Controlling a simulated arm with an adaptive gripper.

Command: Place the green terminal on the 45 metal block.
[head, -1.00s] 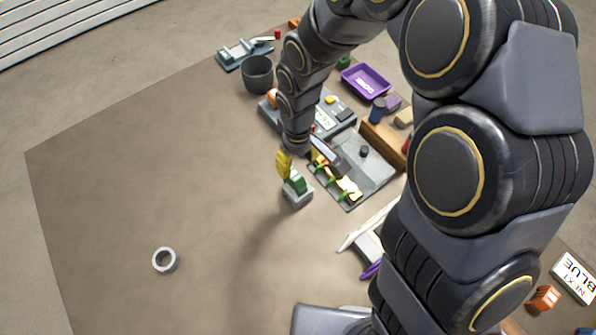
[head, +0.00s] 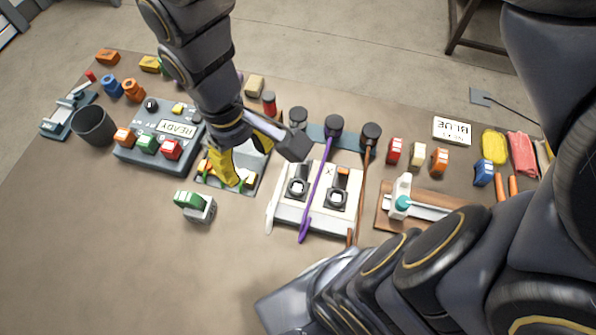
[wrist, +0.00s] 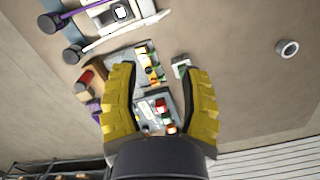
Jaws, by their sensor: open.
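The green terminal (head: 187,200), green with a white part, rests on top of the small grey metal block (head: 203,214). The block stands on the open tabletop left of centre. In the wrist view the block (wrist: 180,61) shows between my fingers, close to the right one, with the green terminal (wrist: 183,70) on it. My gripper (head: 243,152) is open, its yellow fingers apart with nothing between them. In the head view it appears above the equipment, up and to the right of the block, apart from it. I read no "45" marking on the block.
A grey panel (head: 186,157) marked READY carries coloured pieces at left, beside a dark cup (head: 93,124). Bare tabletop (head: 110,250) lies in front of the block.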

